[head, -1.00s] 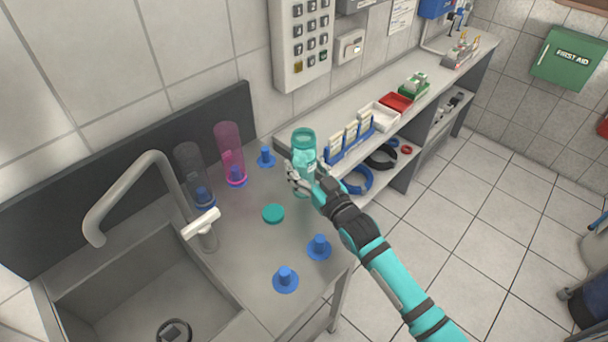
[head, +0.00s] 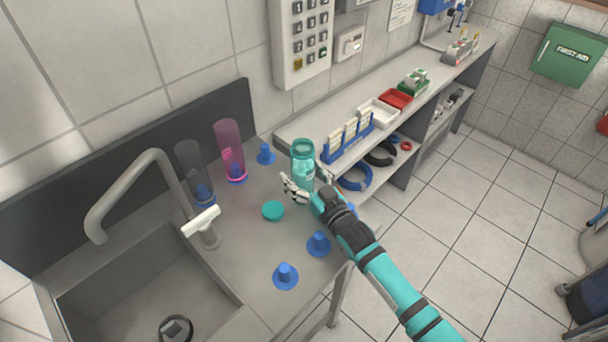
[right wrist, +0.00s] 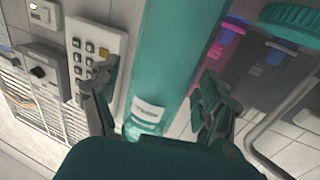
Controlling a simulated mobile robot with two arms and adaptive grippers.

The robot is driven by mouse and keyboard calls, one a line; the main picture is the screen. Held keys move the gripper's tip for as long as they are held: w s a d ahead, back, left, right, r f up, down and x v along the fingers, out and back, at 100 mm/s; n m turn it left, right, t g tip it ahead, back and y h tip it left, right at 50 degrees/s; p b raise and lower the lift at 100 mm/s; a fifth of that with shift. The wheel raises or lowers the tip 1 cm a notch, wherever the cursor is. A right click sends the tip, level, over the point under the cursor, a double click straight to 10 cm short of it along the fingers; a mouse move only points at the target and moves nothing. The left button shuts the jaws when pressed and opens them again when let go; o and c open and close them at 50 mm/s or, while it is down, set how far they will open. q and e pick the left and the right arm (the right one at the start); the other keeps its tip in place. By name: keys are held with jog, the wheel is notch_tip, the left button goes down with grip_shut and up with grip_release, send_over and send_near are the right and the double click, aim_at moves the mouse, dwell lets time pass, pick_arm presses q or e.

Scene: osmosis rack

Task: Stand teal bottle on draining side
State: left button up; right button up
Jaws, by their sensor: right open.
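The teal bottle (head: 303,160) is a clear teal cylinder with no lid on it. It stands upright at the back right of the draining side (head: 245,240), near its right edge; its base is partly hidden by my gripper. My right gripper (head: 308,190) is open, with its fingers spread at the bottle's two sides. In the right wrist view the bottle (right wrist: 172,50) with its white label rises between the open fingers (right wrist: 155,98), with gaps visible. A flat teal cap (head: 273,211) lies on the draining side to the bottle's left. My left gripper is not in view.
Blue pegs (head: 285,275) stand around the draining side. A pink bottle (head: 229,150) and a dark grey one (head: 193,172) sit over pegs at the back. The tap (head: 150,185) and sink (head: 140,300) are left. A shelf with a blue rack (head: 348,140) stands behind right.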

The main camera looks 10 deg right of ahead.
jog(key=shift+r, duration=0.15)
jog(key=shift+s, duration=0.25)
jog(key=b+v, duration=0.2)
jog(key=v, duration=0.8)
jog(key=shift+s+d, duration=0.2)
jog(key=shift+s, duration=0.15)
jog(key=shift+s+d, duration=0.15)
jog(key=shift+s, duration=0.25)
